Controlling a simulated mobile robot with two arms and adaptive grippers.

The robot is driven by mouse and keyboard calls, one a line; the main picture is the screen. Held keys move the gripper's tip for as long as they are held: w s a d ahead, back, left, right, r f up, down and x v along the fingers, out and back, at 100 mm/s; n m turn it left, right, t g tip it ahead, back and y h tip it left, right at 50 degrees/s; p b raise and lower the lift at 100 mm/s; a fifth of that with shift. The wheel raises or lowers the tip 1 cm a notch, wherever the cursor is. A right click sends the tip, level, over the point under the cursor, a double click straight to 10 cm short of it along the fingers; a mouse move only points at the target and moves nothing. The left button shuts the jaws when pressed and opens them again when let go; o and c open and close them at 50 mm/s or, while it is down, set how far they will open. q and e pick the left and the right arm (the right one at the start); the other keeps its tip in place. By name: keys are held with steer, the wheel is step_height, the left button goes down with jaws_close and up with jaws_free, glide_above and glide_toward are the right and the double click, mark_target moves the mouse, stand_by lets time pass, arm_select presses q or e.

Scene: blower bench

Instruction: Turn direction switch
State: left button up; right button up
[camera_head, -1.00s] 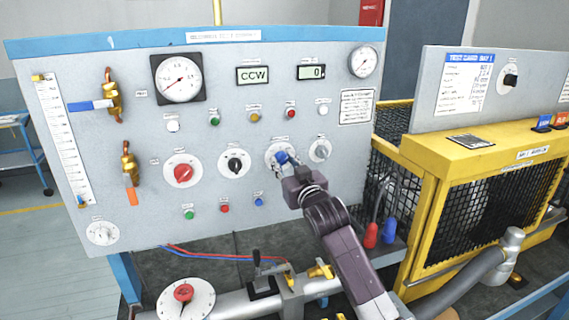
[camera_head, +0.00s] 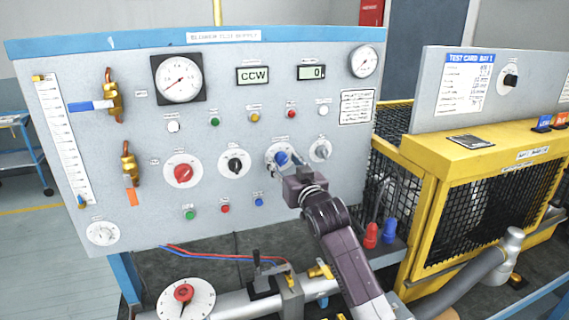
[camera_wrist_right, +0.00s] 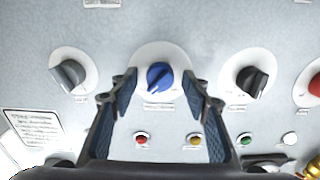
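The direction switch appears to be the blue knob (camera_head: 281,157) on a round white dial, in the middle row of the grey panel. It also shows in the right wrist view (camera_wrist_right: 159,77), with its pointer slanted. My right gripper (camera_head: 284,167) is in front of this knob. In the right wrist view my right gripper (camera_wrist_right: 161,88) is open, one finger to each side of the knob, with visible gaps and nothing held. The display (camera_head: 253,75) reads CCW. My left gripper is not in view.
A black knob (camera_head: 234,164) and a grey knob (camera_head: 320,150) flank the blue one. Small coloured buttons sit above and below the row. A yellow mesh cage (camera_head: 470,160) stands at right. Pipework and a red-handled dial (camera_head: 184,294) lie below the panel.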

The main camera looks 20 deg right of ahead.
steer(key=s, duration=1.2)
steer(key=shift+d, duration=0.2)
